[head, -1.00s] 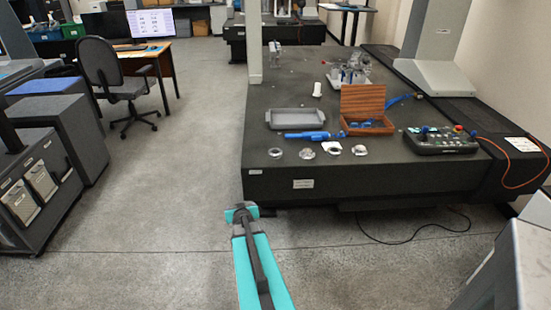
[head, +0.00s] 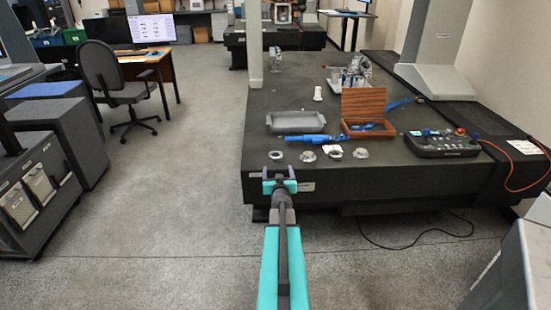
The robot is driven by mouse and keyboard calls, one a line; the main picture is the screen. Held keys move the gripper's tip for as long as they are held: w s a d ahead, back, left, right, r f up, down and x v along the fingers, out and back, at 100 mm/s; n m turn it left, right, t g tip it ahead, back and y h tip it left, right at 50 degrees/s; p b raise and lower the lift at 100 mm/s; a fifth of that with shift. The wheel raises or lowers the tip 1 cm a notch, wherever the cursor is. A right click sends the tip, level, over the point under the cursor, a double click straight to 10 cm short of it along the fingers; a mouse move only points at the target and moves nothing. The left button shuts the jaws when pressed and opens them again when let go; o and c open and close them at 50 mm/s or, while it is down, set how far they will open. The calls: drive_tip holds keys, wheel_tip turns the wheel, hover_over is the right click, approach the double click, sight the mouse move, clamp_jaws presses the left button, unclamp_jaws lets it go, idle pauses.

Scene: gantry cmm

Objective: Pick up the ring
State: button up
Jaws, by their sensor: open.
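Several small round metal parts lie in a row near the front edge of the dark granite table (head: 300,185). They are a leftmost part (head: 276,155), a second part (head: 308,156), a third part (head: 333,152) by a white paper, and a rightmost part (head: 360,153). They are too small to tell surely which is the ring. My gripper (head: 279,174) is open and empty, at the front edge of the table in the picture, just below the leftmost part. I see no contact with any part.
Behind the row are a grey tray (head: 298,122), a blue tool (head: 315,138) and an open wooden box (head: 363,105). A control panel (head: 442,143) stands at the right. A pale column (head: 255,50) rises at the table's left side. The floor (head: 160,220) left of the table is clear.

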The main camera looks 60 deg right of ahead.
sight(276, 158)
drive_tip(key=shift+w+d, duration=0.1)
drive_tip(key=shift+p+x, duration=0.6)
drive_tip(key=shift+x, duration=3.55)
drive_tip(key=shift+d, duration=0.1)
drive_tip(key=shift+p+x, duration=0.7)
drive_tip(key=shift+x, duration=1.85)
drive_tip(key=c, duration=1.5)
